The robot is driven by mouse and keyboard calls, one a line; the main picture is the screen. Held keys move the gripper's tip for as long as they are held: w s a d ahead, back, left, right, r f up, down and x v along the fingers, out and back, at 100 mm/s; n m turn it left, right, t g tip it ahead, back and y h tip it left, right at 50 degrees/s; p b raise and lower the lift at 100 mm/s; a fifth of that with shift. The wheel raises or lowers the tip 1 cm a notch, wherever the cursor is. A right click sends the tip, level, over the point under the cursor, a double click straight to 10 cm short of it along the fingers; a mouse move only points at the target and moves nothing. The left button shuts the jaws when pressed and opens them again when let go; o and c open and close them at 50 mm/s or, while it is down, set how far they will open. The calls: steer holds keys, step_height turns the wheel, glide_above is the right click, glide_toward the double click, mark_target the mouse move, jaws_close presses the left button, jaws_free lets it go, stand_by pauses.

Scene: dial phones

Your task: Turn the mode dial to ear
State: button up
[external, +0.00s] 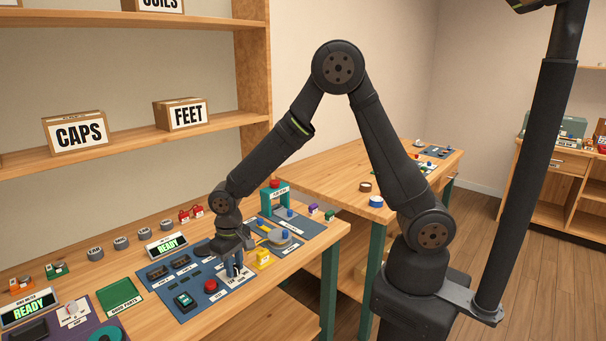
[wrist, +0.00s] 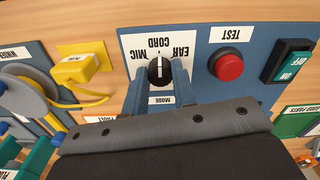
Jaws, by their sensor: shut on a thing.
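The mode dial (wrist: 159,70) is a round black knob with a white line, on a white plate (wrist: 133,48) with MIC, CORD and EAR printed upside down in the wrist view. CORD lies straight above the knob, EAR to its upper right and MIC to its left. The white line runs nearly straight up and down, in line with CORD. My gripper (wrist: 160,82) has its two blue-grey fingers on either side of the knob, shut on it. In the external view my gripper (external: 235,266) reaches down to the panel and hides the dial.
A red TEST button (wrist: 229,67) and a green ON/OFF switch (wrist: 291,62) sit right of the dial in the wrist view. A yellow plug (wrist: 80,68) with a cord and a grey reel (wrist: 25,95) lie left. A green tray (external: 121,297) stands on the bench.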

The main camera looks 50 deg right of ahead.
steer(key=m, duration=1)
stand_by(0.3)
steer(key=shift+m, duration=0.3)
steer(key=o, duration=1)
steer(key=shift+r, duration=0.1)
step_height(320, 180, up, 17)
steer(key=shift+r, duration=0.15)
stand_by(0.3)
